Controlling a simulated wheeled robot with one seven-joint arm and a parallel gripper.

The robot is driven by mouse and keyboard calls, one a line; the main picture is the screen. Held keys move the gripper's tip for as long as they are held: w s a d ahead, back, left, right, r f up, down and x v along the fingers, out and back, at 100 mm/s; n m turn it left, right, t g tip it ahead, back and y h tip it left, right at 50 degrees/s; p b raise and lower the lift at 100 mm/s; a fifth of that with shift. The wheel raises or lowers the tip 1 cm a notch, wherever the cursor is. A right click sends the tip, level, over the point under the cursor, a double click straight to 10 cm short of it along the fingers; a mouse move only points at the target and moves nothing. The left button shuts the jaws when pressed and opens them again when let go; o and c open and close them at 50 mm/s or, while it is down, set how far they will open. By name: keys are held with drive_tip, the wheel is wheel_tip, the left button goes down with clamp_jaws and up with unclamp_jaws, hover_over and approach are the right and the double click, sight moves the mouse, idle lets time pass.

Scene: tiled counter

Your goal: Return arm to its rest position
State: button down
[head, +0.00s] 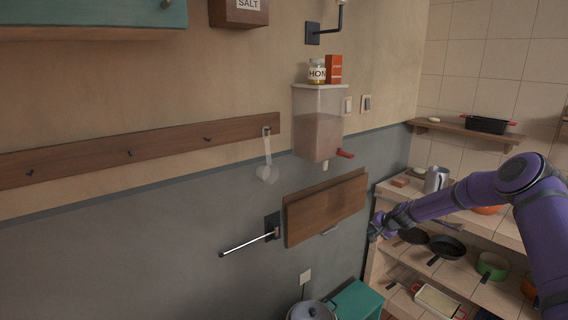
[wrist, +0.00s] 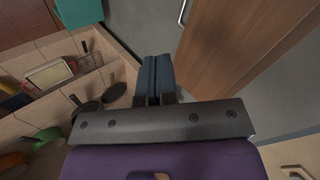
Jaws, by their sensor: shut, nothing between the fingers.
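My purple arm reaches in from the right in the head view. My gripper (head: 374,230) is at its left end, just right of the wooden wall board (head: 325,207). In the wrist view my gripper (wrist: 154,62) shows two dark blue fingers pressed together with nothing between them. The wooden board (wrist: 228,45) is to the right of the fingers there, and I cannot tell the exact gap.
Tiled shelves hold pans (head: 447,247), a green pot (head: 491,266) and a metal jug (head: 436,180) behind my arm. A metal rod (head: 247,244) sticks out from the wall. A dispenser (head: 318,122) hangs above the board. A teal box (head: 357,300) is below.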

drive_tip(key=s+a+r+n+g, duration=0.1)
drive_tip(key=s+a+r+n, duration=0.15)
drive_tip(key=r, duration=0.45)
drive_tip(key=s+a+r+n+h, duration=0.1)
drive_tip(key=s+a+r, duration=0.1)
drive_tip(key=s+r, duration=0.35)
drive_tip(key=s+a+r+n+g, duration=0.1)
drive_tip(key=a+r, duration=0.1)
drive_tip(key=r, duration=0.6)
drive_tip(key=s+a+r+n+h, duration=0.1)
drive_tip(key=s+r+n+h, duration=0.1)
drive_tip(key=s+r, duration=1.4)
drive_tip(key=s+r+h, duration=0.1)
drive_tip(key=s+r, duration=0.3)
drive_tip(key=s, duration=0.6)
drive_tip(key=s+r+h, duration=0.1)
drive_tip(key=s+r, duration=0.3)
drive_tip(key=s, duration=0.6)
drive_tip(key=s+d+f, duration=0.1)
drive_tip(key=s+d, duration=0.1)
drive_tip(key=s, duration=1.4)
drive_tip(key=shift+s+d+f, duration=0.25)
drive_tip(key=shift+d+f, duration=0.15)
